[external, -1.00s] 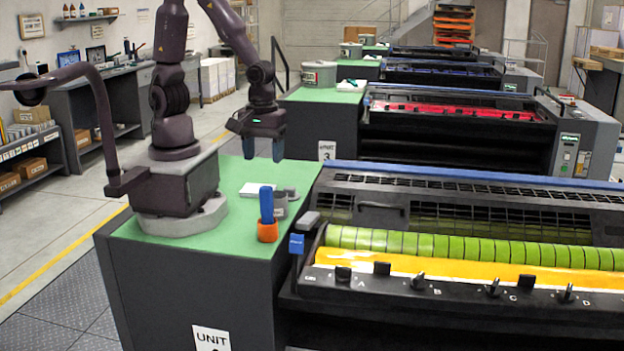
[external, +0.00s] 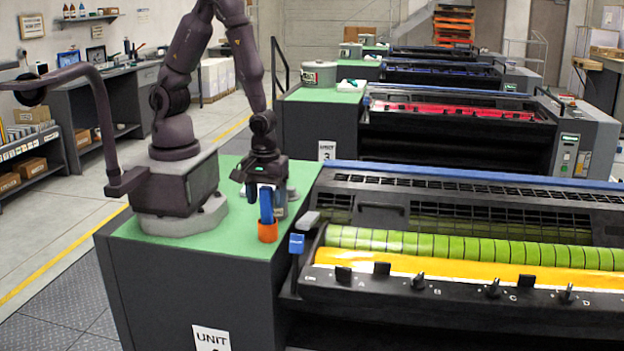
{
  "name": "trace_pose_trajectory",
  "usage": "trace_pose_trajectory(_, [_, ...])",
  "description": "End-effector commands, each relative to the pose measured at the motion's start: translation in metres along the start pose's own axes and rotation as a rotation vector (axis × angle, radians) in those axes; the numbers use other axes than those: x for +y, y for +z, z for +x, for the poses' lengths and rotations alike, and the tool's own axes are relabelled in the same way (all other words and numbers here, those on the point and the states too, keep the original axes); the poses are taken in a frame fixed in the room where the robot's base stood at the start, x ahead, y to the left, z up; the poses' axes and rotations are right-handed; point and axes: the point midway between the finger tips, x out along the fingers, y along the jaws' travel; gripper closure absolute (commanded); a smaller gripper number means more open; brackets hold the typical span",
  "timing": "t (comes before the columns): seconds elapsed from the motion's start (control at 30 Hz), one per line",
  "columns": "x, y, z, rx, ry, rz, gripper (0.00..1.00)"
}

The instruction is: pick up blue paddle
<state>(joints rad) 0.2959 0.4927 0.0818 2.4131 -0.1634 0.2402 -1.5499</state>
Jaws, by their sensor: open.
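The blue paddle (external: 266,208) stands in a small orange cup (external: 267,233) near the front right corner of the green bench top, leaning slightly. Its lower end is hidden in the cup. My gripper (external: 266,193) points down over the bench at the paddle's upper end, with its blue fingers apart. In the picture the paddle's top lies between the fingers. I cannot tell from this view whether a finger touches it or whether the gripper is somewhat behind it.
A grey tin (external: 281,208) stands close behind the cup, partly hidden by my gripper. The printing unit with a green striped roller (external: 450,244) and yellow ink tray lies to the right. A grey block (external: 305,218) sits at its near corner. The bench's front left is clear.

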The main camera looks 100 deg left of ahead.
Motion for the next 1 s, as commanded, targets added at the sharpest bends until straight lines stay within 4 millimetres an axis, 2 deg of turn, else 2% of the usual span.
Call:
trace_pose_trajectory(0.17, [0.000, 0.000, 0.000, 0.000, 0.001, 0.000, 0.43])
trace_pose_trajectory(0.3, [0.000, 0.000, 0.000, 0.000, 0.000, 0.000, 0.75])
trace_pose_trajectory(0.4, [0.000, 0.000, 0.000, 0.000, 0.000, 0.000, 0.94])
trace_pose_trajectory(0.77, [0.001, 0.000, -0.004, 0.000, 0.002, 0.001, 0.94])
trace_pose_trajectory(1.0, [0.001, 0.000, -0.026, -0.001, 0.005, 0.002, 0.94])
